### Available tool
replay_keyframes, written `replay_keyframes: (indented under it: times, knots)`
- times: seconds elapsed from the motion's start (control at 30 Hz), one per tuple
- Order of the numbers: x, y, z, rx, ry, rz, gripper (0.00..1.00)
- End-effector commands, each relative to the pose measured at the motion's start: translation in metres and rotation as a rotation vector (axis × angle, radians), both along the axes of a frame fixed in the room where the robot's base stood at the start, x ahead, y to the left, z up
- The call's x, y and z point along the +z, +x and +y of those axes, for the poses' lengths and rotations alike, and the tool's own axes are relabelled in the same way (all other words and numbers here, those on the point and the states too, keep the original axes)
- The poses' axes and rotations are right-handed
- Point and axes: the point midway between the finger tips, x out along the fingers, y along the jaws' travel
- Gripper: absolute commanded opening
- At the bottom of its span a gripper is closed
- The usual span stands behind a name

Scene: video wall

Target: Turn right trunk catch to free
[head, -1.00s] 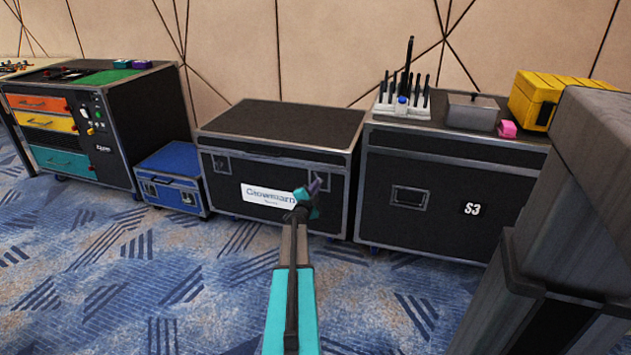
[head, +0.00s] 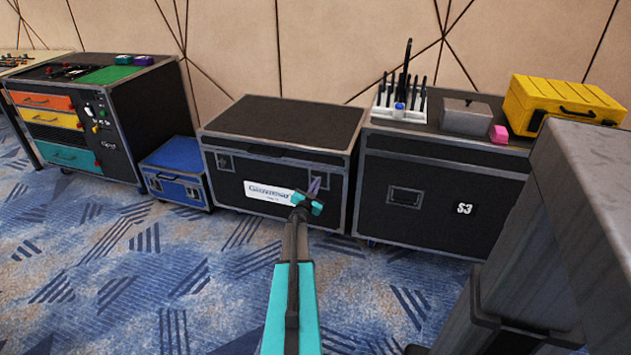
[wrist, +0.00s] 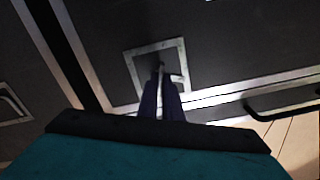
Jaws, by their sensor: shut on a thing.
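The trunk (head: 285,125) is a black case with metal edges and a white label on its front, standing at the middle of the head view. Its left catch (head: 223,162) shows on the front. Its right catch (head: 325,180) is partly hidden behind my gripper (head: 315,186). In the wrist view the right catch is a pale square frame (wrist: 178,47) around a dark recess with a small metal piece. My gripper's dark purple fingers (wrist: 161,80) reach into that frame and are shut on the catch piece. The fingers hide part of it, so its exact angle is unclear.
A black case marked S3 (head: 450,220) stands close on the right, with a yellow case (head: 565,100) on top. A blue case (head: 176,170) stands at the left, beside a drawer cabinet (head: 150,110). A dark handle (wrist: 285,112) is near the catch. Carpet in front is clear.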

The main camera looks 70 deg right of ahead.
Motion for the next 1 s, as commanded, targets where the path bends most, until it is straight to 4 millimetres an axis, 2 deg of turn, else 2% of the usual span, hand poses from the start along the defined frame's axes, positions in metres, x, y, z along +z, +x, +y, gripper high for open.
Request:
replay_keyframes:
  times: [0.03,0.5,1.0]
  knots:
    - [0.0122,-0.0024,-0.0124,-0.006,-0.012,0.035,0.00]
    - [0.0095,-0.0022,-0.0122,-0.007,-0.029,0.338,0.00]
    - [0.0069,-0.0023,-0.0119,-0.008,-0.032,0.399,0.00]
